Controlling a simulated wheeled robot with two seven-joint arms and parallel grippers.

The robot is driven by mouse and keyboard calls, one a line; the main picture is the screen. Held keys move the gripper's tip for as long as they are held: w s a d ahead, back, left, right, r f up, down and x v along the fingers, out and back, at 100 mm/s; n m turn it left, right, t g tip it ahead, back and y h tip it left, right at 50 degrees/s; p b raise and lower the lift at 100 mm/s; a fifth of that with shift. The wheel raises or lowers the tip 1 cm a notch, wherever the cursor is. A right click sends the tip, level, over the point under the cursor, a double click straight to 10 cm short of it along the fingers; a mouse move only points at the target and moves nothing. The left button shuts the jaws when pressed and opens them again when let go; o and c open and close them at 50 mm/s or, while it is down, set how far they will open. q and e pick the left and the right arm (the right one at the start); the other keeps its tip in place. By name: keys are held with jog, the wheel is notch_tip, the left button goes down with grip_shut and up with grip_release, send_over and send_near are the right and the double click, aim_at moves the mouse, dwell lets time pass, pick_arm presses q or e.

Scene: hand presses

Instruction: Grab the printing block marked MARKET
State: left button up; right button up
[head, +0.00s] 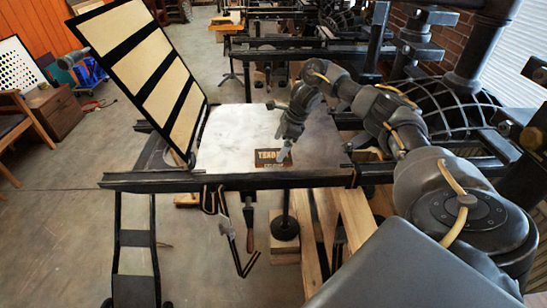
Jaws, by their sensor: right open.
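The lettering is small and partly covered by my gripper, so I cannot read the whole word. My right gripper (284,154) points down over the right end of the block. It is open, with its fingertips at or just above the block; I cannot tell whether they touch it. My left gripper is out of view.
A tilted frame with pale panels (140,62) stands at the bed's left. A dark rail (230,181) runs along the front. Tools hang below it. Press ironwork (455,110) crowds the right. A chair (20,120) and wooden box (57,112) stand at far left.

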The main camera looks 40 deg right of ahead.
aim_at(273, 154)
jog(key=p+x, duration=0.1)
jog(key=x, duration=0.2)
jog(key=shift+w+a+f+p, duration=0.15)
jog(key=shift+a+f+p, duration=0.15)
jog(key=shift+p, duration=0.1)
jog(key=shift+a+f, duration=0.1)
jog(key=shift+f, duration=0.15)
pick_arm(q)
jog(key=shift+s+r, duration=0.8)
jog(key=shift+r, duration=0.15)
pick_arm(e)
jog(key=shift+c, duration=0.5)
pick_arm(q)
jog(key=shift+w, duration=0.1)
pick_arm(e)
jog(key=c, duration=1.2)
